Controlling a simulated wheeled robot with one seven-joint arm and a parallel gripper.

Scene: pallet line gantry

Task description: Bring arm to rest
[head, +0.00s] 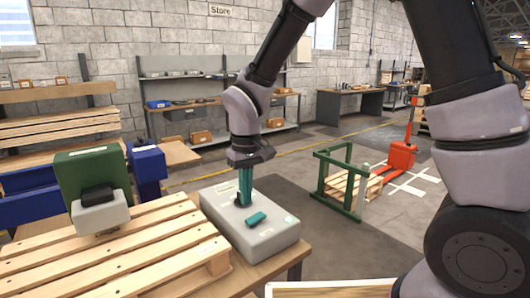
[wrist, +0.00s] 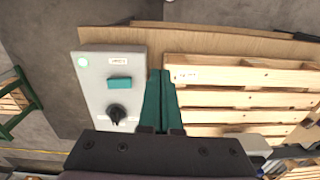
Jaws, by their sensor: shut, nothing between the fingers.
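My gripper (head: 245,201) points down over the grey control box (head: 271,241) in the head view. Its teal fingers are together with nothing between them. In the wrist view, the shut fingers (wrist: 161,74) show between the control box (wrist: 92,92) and the wooden pallet. The box has a teal button (head: 257,219), a black knob (wrist: 117,113) and a pale green round lamp (wrist: 83,62). In the head view the knob is mostly hidden by the fingers. I cannot tell how high the fingertips are above the box.
A wooden pallet (head: 150,243) lies left of the box on the bench, with a green and grey device (head: 92,180) at its far left. A green frame (head: 345,182) with a small pallet and a red pallet jack (head: 402,155) stand on the floor to the right. Shelves line the back wall.

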